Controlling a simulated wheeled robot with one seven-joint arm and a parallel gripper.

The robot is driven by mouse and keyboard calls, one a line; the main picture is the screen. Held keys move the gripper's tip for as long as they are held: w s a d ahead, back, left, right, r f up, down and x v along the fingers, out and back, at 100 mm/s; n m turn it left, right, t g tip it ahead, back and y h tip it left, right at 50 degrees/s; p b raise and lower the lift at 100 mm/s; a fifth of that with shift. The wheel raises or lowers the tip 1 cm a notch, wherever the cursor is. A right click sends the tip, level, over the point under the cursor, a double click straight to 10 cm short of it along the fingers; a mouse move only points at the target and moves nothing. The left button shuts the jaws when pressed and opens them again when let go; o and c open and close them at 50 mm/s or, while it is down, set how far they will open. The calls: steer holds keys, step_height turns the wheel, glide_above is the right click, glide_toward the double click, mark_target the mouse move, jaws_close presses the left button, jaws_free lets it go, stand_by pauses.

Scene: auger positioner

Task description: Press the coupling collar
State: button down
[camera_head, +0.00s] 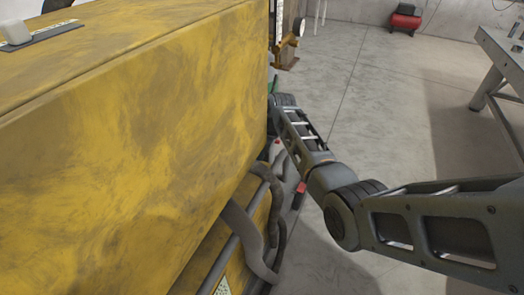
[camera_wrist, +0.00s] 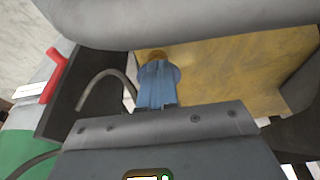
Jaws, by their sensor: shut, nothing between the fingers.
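In the wrist view, my gripper (camera_wrist: 157,88) is shut and empty, its narrow blue fingers pointing away from the grey wrist housing. A small brownish-orange round piece (camera_wrist: 156,55), perhaps the coupling collar, shows just beyond the fingertips, in front of a yellow panel. I cannot tell whether the fingers touch it. In the head view, my arm reaches in from the right, and its end goes behind the large yellow machine housing (camera_head: 130,140). The gripper and the collar are hidden there.
A thick grey hose or tube (camera_wrist: 170,22) crosses above the fingers in the wrist view. A red handle (camera_wrist: 54,75) lies to the left. In the head view, hoses (camera_head: 262,235) hang beside the machine. A metal table (camera_head: 500,55) stands at right; the floor between is clear.

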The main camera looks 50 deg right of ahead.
step_height(320, 180, down, 2)
steer(key=shift+f+b, duration=0.1)
steer(key=shift+b, duration=0.7)
steer(key=shift+s+a+f, duration=0.1)
steer(key=shift+s, duration=0.1)
steer(key=shift+f, duration=0.1)
steer(key=v, duration=0.9)
steer(key=shift+w+p, duration=0.3)
steer(key=shift+w, duration=0.1)
